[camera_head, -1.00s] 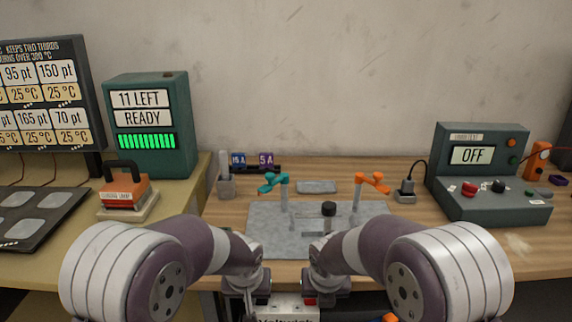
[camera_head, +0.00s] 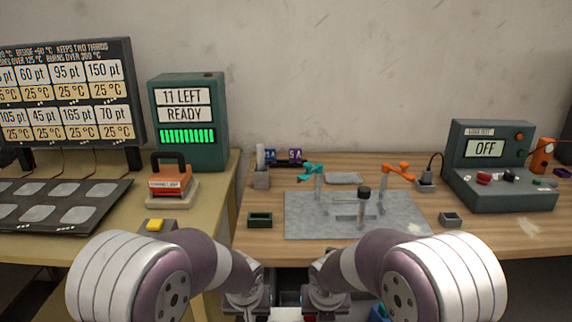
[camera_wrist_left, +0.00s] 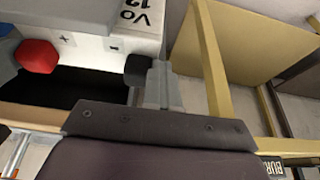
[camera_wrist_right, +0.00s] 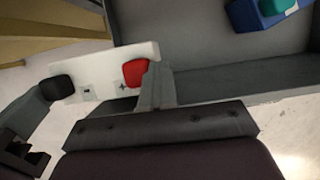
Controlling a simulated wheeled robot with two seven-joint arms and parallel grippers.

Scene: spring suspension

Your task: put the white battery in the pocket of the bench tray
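The white battery shows in the left wrist view (camera_wrist_left: 100,45) and in the right wrist view (camera_wrist_right: 108,64), with a red and a black terminal and printed lettering. My left gripper (camera_wrist_left: 160,82) is at its black-terminal end and my right gripper (camera_wrist_right: 155,85) at its red-terminal end. Both look shut, with the battery held between them; the exact contact is partly hidden. In the head view the battery is almost wholly below the picture edge. The bench tray seems to be the grey plate (camera_head: 305,228) on the wooden bench, ahead and to the right, with a recess near its middle.
Teal (camera_head: 314,170) and orange (camera_head: 399,170) clamps and a black-topped post (camera_head: 363,200) stand on the plate. A grey bin (camera_wrist_right: 225,68) holding a blue block (camera_wrist_right: 258,14) lies below my right gripper.

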